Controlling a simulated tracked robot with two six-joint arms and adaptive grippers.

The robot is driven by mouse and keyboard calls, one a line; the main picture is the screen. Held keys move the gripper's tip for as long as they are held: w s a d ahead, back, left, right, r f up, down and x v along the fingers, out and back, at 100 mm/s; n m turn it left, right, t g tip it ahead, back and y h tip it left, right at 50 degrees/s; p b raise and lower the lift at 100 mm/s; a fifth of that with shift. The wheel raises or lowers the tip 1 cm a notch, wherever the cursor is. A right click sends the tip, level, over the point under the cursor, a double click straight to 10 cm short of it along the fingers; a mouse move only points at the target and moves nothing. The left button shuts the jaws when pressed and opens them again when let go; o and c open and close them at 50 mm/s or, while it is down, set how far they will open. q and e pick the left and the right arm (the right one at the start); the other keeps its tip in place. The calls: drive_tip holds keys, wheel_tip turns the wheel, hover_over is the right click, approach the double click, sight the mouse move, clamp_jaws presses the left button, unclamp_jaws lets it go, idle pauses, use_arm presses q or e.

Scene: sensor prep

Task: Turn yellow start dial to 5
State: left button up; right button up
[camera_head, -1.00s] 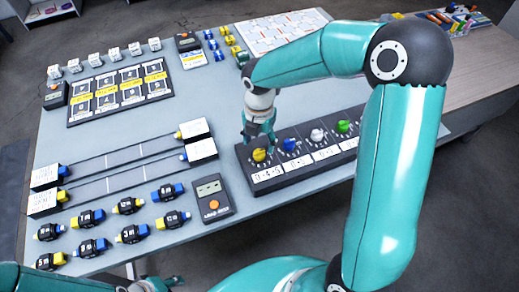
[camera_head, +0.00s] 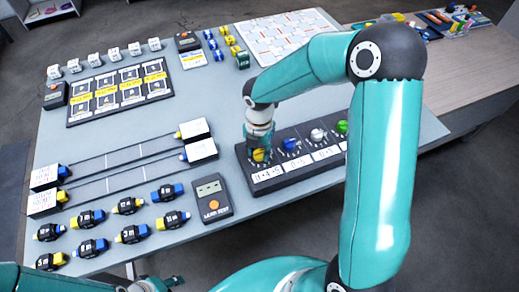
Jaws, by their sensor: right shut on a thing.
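The yellow start dial (camera_head: 261,155) is the leftmost knob on a dark dial panel (camera_head: 243,163) at the table's front edge. My right gripper (camera_head: 260,150) points down over it, shut on the dial, and hides its upper part. A white label (camera_head: 268,173) with numbers lies in front of the dial; the dial's exact setting is too small to read.
Blue (camera_head: 291,145), white (camera_head: 317,135) and green (camera_head: 342,127) knobs stand in a row right of the yellow one. A handheld meter (camera_head: 212,199) lies left of the panel. Two rails (camera_head: 130,155) and several black sensors (camera_head: 127,206) lie further left.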

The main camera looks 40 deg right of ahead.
drive_tip(key=shift+c, duration=0.7)
